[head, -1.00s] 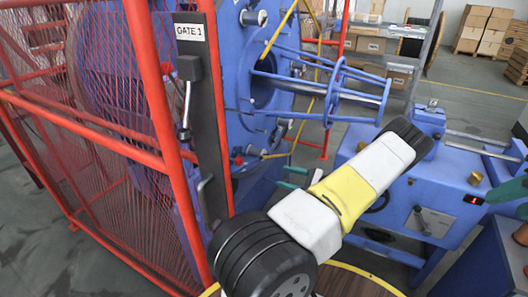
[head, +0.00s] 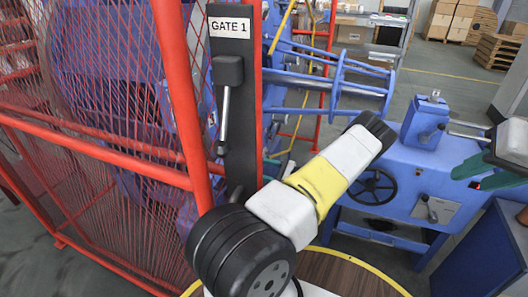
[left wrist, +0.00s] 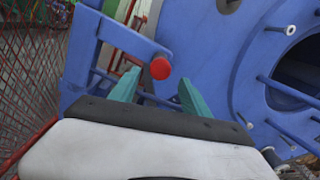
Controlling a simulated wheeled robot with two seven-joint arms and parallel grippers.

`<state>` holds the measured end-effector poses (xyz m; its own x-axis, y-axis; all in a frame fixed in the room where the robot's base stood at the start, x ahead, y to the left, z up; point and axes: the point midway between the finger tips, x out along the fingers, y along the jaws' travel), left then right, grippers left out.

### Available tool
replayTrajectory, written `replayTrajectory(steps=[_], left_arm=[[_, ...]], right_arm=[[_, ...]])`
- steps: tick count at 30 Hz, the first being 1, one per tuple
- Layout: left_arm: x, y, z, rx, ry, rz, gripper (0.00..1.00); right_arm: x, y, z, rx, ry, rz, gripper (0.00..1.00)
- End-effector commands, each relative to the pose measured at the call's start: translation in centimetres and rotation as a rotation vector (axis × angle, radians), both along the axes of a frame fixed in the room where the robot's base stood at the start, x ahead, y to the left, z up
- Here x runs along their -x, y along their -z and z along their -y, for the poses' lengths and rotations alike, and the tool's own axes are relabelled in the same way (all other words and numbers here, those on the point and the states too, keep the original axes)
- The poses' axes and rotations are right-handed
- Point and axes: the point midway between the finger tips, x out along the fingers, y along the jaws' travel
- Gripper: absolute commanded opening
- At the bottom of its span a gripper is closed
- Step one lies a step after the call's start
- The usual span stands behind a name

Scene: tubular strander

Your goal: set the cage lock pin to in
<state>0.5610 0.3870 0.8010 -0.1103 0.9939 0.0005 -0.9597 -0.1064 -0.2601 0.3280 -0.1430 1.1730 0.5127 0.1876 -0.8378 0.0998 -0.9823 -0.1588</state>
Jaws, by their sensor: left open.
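In the left wrist view a red round knob (left wrist: 160,68) sits on the end of a blue bracket (left wrist: 118,36); it looks like the cage lock pin's knob, but I cannot tell whether the pin is in or out. My left gripper (left wrist: 158,92) is open, its two teal fingers apart, with the knob seen between and just beyond their tips. Nothing is held. In the head view my left arm hides the knob and most of that gripper. My right gripper (head: 482,172) is at the right edge, its teal fingers apart and empty.
A red mesh guard (head: 110,130) and the dark GATE 1 post (head: 243,115) stand left of my left arm. The blue strander frame (head: 345,75) is behind it. A blue machine box (head: 410,180) with a handwheel (head: 372,187) stands right, near my right gripper.

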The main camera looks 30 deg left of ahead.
Motion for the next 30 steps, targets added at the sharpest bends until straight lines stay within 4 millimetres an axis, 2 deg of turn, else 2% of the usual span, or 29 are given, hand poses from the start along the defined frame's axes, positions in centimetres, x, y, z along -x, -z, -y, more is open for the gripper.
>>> replayTrajectory(steps=[3, 9, 14, 21, 23, 30], left_arm=[[0.3, 0.0, -2.1, 0.0, -0.003, -0.001, 0.55], [0.6, 0.0, -4.9, 0.0, -0.003, -0.001, 0.55], [0.7, 0.0, -5.9, 0.0, 0.0, -0.001, 0.55], [0.7, 0.0, -6.0, 0.0, 0.0, -0.001, 0.55], [0.7, 0.0, -6.0, 0.0, 0.0, -0.001, 0.47], [0.7, 0.0, -6.0, 0.0, 0.0, -0.001, 0.0]], right_arm=[[0.0, 0.0, 0.0, 0.0, 0.0, 0.0, 0.36], [0.0, 0.0, 0.0, 0.0, 0.0, 0.0, 0.36], [0.0, 0.0, 0.0, 0.0, 0.0, 0.0, 0.36], [0.0, 0.0, 0.0, 0.0, 0.0, 0.0, 0.36], [0.0, 0.0, 0.0, 0.0, 0.0, 0.0, 0.36], [0.0, 0.0, 0.0, 0.0, 0.0, 0.0, 0.36]])
